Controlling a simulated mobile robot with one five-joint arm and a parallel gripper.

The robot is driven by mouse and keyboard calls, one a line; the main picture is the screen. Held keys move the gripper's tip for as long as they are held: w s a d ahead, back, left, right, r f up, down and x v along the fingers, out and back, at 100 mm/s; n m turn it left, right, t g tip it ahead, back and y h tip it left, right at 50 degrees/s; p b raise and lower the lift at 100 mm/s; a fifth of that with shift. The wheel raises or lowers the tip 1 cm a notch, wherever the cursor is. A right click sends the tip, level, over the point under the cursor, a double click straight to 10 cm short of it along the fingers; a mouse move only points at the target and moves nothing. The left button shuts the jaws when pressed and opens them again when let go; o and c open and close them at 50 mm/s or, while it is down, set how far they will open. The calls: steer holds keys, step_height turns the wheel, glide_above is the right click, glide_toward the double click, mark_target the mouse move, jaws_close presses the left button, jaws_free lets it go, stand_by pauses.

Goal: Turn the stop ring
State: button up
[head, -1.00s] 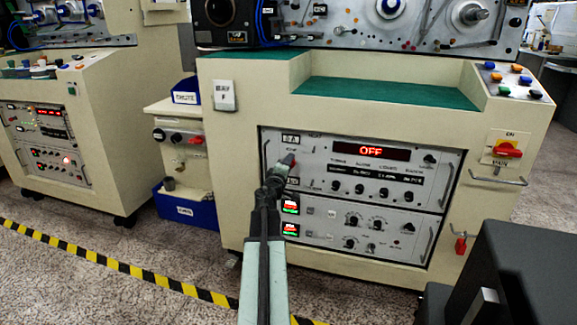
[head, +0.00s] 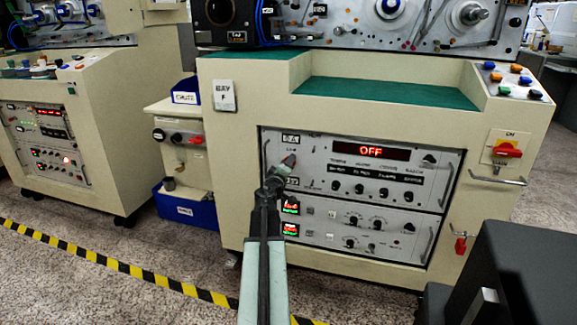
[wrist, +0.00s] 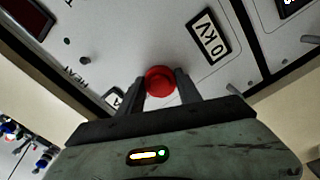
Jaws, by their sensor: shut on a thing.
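The red round knob (wrist: 159,80), which I take to be the stop ring, stands out from the pale panel of the middle machine. In the wrist view the two dark fingers of my gripper (wrist: 160,90) are on either side of it, shut on it. In the head view my gripper (head: 281,169) is at the upper left of the panel (head: 325,185), and a bit of red shows at its tip. The fingers and arm hide most of the knob there, so its turn angle cannot be read.
A red display (head: 370,151) on the panel reads OFF. Small knobs and metal handles surround my gripper. A red switch (head: 508,150) is on the right of the machine. A dark box (head: 520,270) stands at the lower right. Striped tape (head: 130,270) crosses the floor.

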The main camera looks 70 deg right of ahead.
steer(key=o, duration=1.4)
steer(key=shift+c, duration=0.2)
steer(key=a, duration=0.7)
steer(key=shift+s+a, duration=0.2)
steer(key=shift+a, duration=0.2)
